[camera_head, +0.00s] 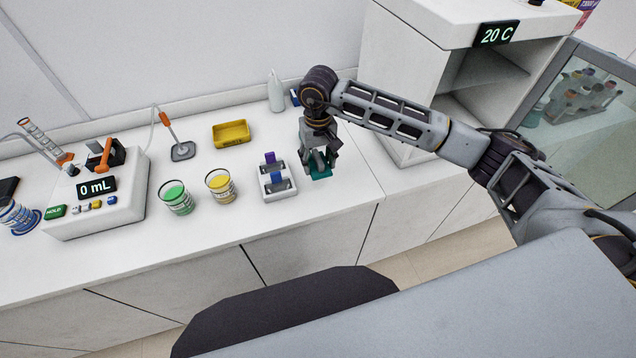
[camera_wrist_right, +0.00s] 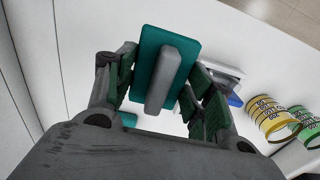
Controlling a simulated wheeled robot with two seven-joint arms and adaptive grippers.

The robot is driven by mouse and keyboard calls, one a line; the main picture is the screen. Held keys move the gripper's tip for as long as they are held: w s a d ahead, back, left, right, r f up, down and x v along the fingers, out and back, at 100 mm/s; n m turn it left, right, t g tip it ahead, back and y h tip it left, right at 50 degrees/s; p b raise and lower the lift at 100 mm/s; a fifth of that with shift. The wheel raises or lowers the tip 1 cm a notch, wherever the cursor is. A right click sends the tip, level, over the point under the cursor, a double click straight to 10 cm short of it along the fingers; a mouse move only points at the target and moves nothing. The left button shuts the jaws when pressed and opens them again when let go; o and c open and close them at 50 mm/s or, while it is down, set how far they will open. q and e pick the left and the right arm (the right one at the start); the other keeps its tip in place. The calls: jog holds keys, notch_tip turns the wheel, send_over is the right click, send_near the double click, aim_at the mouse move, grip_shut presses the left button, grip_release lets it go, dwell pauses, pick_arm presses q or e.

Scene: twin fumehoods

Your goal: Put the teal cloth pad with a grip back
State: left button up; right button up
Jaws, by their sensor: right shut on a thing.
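The teal pad (camera_head: 321,174) shows below my right gripper (camera_head: 316,155) in the head view, right of the small white rack. In the right wrist view the teal pad (camera_wrist_right: 186,58) has a grey bar-shaped grip (camera_wrist_right: 168,75) on it. The green-lined fingers of my right gripper (camera_wrist_right: 160,92) stand on both sides of the grip, shut on the pad. A small teal patch (camera_wrist_right: 129,119) shows beside the left finger; I cannot tell if it is the same pad. Whether the pad touches the bench is unclear. My left gripper is out of view.
A white rack (camera_head: 278,195) with purple and blue items stands left of the pad. Beakers of green (camera_head: 175,197) and yellow (camera_head: 221,187) liquid stand farther left. A yellow tray (camera_head: 231,133) and white bottle (camera_head: 275,91) stand behind. Bench right of my gripper is clear.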

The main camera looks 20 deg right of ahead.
jog(key=p, duration=0.1)
send_over(318, 187)
notch_tip(318, 187, down, 4)
jog(key=shift+f, duration=0.75)
jog(key=shift+f, duration=0.15)
jog(key=shift+f+p, duration=0.65)
jog(key=shift+f, duration=1.1)
jog(key=shift+f, duration=0.15)
jog(key=o, duration=1)
